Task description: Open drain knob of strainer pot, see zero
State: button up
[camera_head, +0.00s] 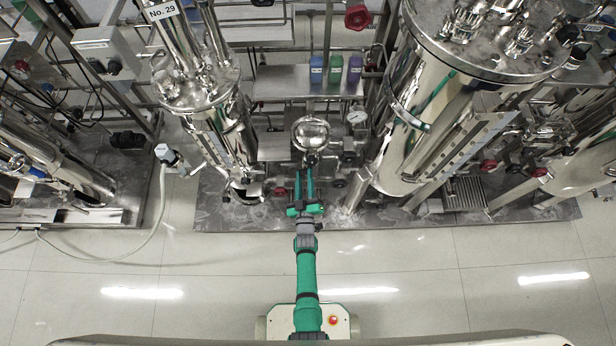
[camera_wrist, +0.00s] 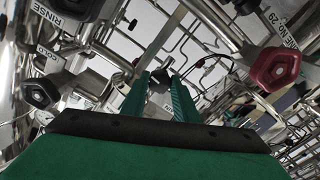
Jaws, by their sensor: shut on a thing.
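The strainer pot (camera_head: 311,132) is a shiny round steel vessel at the middle of the skid in the head view. My gripper (camera_head: 309,168) reaches up to just below it, its two green fingers pointing away from my base. In the wrist view the fingertips (camera_wrist: 161,80) close around a small dark knob (camera_wrist: 159,78), which I take to be the drain knob; the fingers hide part of it. I cannot tell how far it is turned. A round white-faced gauge (camera_head: 356,117) is right of the pot; its reading is too small to tell.
A red knob (camera_wrist: 275,67) is right of my fingers in the wrist view, and a black knob (camera_wrist: 40,94) by a COLD label is left. Pipes crowd around. Three coloured bottles (camera_head: 335,70) stand on a shelf. A large tank (camera_head: 410,120) is right; the floor (camera_head: 230,270) is clear.

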jog(key=n, duration=0.5)
jog(key=shift+s+a+f, duration=0.1)
jog(key=shift+s+f, duration=0.05)
jog(key=shift+s, duration=0.15)
jog(key=shift+n, duration=0.3)
jog(key=shift+w, duration=0.25)
jog(key=shift+d, duration=0.25)
jog(key=o, duration=1.1)
jog(key=shift+a, duration=0.2)
jog(key=shift+s+a, duration=0.1)
jog(key=shift+a, duration=0.05)
